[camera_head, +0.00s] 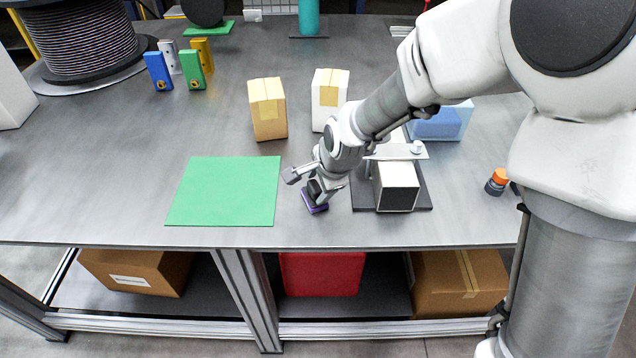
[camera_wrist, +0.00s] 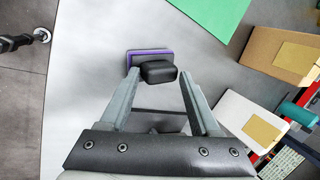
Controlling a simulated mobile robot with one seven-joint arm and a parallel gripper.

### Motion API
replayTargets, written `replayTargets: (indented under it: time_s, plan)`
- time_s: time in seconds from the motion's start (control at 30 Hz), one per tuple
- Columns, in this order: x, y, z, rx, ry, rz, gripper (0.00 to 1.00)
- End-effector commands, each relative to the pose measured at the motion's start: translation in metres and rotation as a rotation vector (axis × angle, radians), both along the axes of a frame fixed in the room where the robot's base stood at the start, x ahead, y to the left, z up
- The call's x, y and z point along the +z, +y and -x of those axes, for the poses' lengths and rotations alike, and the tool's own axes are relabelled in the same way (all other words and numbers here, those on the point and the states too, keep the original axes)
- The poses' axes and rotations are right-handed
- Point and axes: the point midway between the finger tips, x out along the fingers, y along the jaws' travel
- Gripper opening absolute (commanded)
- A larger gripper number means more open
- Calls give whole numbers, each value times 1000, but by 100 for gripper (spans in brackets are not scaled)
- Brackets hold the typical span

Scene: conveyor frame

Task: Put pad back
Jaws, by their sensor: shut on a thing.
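The pad (camera_head: 316,208) is a small dark block with a purple base, near the table's front edge. In the wrist view its purple-edged base (camera_wrist: 135,56) shows beyond a black rounded handle (camera_wrist: 159,71). My gripper (camera_head: 312,187) points down over the pad and is shut on its handle; in the wrist view the two fingertips (camera_wrist: 158,76) stand on either side of the handle. I cannot tell whether the base touches the table. The conveyor frame (camera_head: 397,188), a light beam on a dark plate, stands just right of the gripper.
A flat green mat (camera_head: 225,191) lies left of the pad. A tan box (camera_head: 268,110) and a white box (camera_head: 329,97) stand behind. A blue bin (camera_head: 440,122) is behind the frame, and an orange-capped item (camera_head: 497,181) is at right. The table's front edge is close.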

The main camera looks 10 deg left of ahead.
Motion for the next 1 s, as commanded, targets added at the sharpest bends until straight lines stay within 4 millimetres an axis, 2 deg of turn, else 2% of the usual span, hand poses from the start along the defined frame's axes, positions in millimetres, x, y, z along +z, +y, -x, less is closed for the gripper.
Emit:
replayTargets:
  time_s: [0.13, 0.17, 0.3, 0.57, 0.7, 1.0]
  plan:
    - [-4, 0, 0, 0, 0, 0, 0]
    - [-2, 0, 0, 0, 0, 0, 69]
    - [-2, 0, 0, 0, 0, 0, 94]
    - [-3, -1, 1, 0, 2, 2, 94]
    - [3, -2, 2, -1, 2, 1, 94]
    - [49, -16, 17, -2, -3, -1, 94]
